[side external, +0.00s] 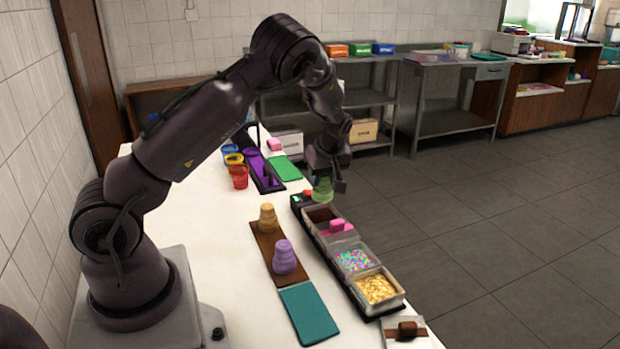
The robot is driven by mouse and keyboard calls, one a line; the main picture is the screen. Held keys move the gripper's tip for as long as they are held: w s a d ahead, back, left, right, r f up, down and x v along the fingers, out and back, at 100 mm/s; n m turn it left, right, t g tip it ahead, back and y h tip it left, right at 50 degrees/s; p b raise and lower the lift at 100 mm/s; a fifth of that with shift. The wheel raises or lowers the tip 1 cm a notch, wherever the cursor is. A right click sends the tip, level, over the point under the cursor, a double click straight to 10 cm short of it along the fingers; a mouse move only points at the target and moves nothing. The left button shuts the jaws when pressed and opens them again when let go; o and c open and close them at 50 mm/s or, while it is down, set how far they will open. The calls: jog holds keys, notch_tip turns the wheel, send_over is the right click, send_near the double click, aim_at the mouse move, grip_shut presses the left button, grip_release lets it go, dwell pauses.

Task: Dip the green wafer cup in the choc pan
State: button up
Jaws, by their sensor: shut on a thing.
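The green wafer cup (322,191) is in my gripper (327,180), which is shut on it at the far end of the row of pans. The cup hangs over or just behind the choc pan (318,214), a small pan with dark brown contents. A gap seems to show between cup and pan, but their exact height and alignment cannot be told from this one view. My gripper partly hides the cup's top.
Beside the choc pan are a pan with a pink item (338,226), a sprinkle pan (355,260) and a golden-topping pan (377,289). Tan (267,218) and purple (284,258) wafer cups stand on a brown board (262,239). A teal mat (309,314) lies in front.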

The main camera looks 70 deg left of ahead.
aim_at(322, 186)
jog(key=shift+f, duration=2.6)
jog(key=shift+f, duration=0.1)
jog(key=shift+f, duration=0.95)
jog(key=shift+r, duration=0.15)
jog(key=shift+r, duration=1.85)
jog(key=shift+r, duration=0.1)
jog(key=shift+r, duration=2.15)
